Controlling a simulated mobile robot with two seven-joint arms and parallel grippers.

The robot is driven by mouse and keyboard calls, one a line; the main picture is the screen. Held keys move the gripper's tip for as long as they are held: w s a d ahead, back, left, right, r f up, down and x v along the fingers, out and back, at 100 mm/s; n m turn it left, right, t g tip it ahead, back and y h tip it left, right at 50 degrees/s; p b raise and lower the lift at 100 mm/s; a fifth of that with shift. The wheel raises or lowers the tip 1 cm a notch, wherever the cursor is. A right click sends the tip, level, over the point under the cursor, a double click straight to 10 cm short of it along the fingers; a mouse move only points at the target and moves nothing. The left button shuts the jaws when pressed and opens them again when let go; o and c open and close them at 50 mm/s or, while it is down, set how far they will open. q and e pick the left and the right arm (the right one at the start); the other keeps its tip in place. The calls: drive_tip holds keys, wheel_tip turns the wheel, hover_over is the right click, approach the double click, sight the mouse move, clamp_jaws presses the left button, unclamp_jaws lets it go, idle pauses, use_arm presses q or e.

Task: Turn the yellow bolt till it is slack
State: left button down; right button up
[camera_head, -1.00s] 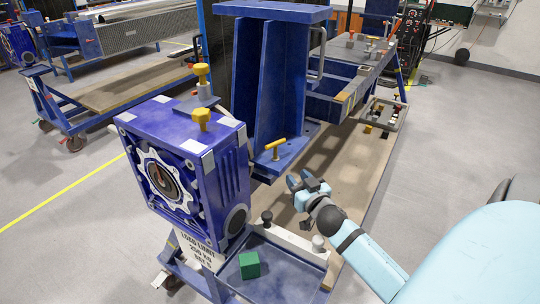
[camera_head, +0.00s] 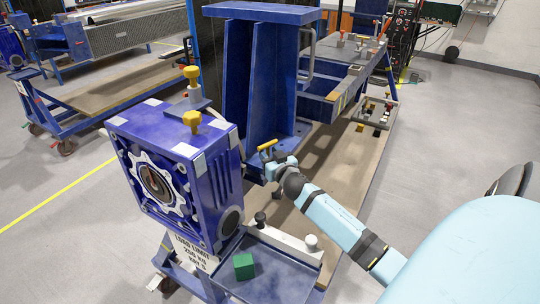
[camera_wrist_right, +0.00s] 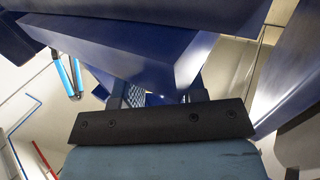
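A yellow T-handled bolt (camera_head: 267,146) stands on the blue foot plate of the upright blue bracket (camera_head: 262,80). My right gripper (camera_head: 272,168) is just below and beside the bolt's handle in the head view; I cannot tell whether it touches it. In the right wrist view its two fingers (camera_wrist_right: 156,97) stand apart, with blue surfaces beyond them and no yellow visible. Two other yellow knobs, an upper one (camera_head: 191,73) and a lower one (camera_head: 192,120), are on top of the blue gearbox-like block (camera_head: 180,165). My left gripper is not in view.
A tray (camera_head: 290,268) holding a green cube (camera_head: 243,266) is in front of my right forearm. A wooden board (camera_head: 345,165) lies low to the right of the bracket.

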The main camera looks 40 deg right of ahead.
clamp_jaws()
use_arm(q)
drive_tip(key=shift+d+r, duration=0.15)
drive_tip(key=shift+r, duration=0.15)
